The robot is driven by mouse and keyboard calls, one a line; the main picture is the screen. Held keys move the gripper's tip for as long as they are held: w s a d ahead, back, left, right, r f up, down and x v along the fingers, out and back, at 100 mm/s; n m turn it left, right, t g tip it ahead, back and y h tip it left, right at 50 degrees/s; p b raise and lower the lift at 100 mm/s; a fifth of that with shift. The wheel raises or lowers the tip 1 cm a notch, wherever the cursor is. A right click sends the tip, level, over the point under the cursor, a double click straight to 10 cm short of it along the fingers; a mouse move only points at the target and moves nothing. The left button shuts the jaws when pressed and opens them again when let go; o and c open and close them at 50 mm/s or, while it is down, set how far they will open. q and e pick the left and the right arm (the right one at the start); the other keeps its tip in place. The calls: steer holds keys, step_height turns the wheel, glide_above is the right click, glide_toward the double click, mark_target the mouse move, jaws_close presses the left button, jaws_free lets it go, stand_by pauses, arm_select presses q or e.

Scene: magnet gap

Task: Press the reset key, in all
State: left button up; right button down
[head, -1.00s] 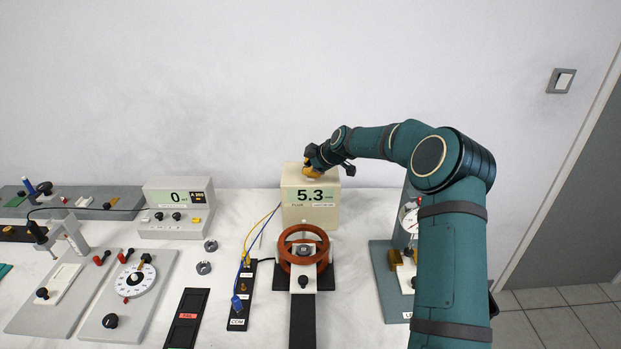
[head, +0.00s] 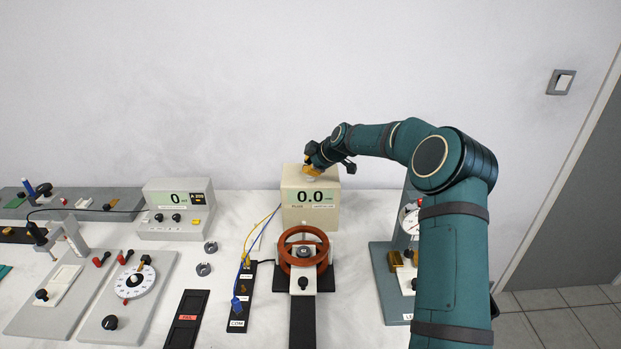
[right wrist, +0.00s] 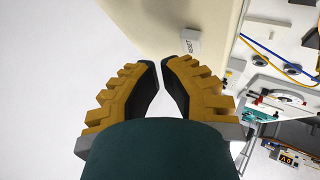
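The cream meter box (head: 310,212) stands at the back of the table, and its display reads 0.0. My right gripper (head: 308,167) is at the top of this box in the head view. In the right wrist view, the white block marked RESET (right wrist: 190,43) sits on the cream box (right wrist: 170,22), just beyond my right fingertips (right wrist: 162,62). The fingertips are nearly together with nothing between them. One tip looks right at the block's edge; I cannot tell if it touches. My left gripper is out of view.
A red-brown coil ring (head: 303,250) stands in front of the box. Yellow and blue cables run to a black terminal strip (head: 240,300) on the left. A grey meter (head: 178,208) stands further left. A grey stand (head: 385,285) is partly behind my right arm.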

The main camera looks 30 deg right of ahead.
steer(key=shift+r, duration=0.25)
steer(key=shift+r+p, duration=0.95)
steer(key=shift+r, duration=1.45)
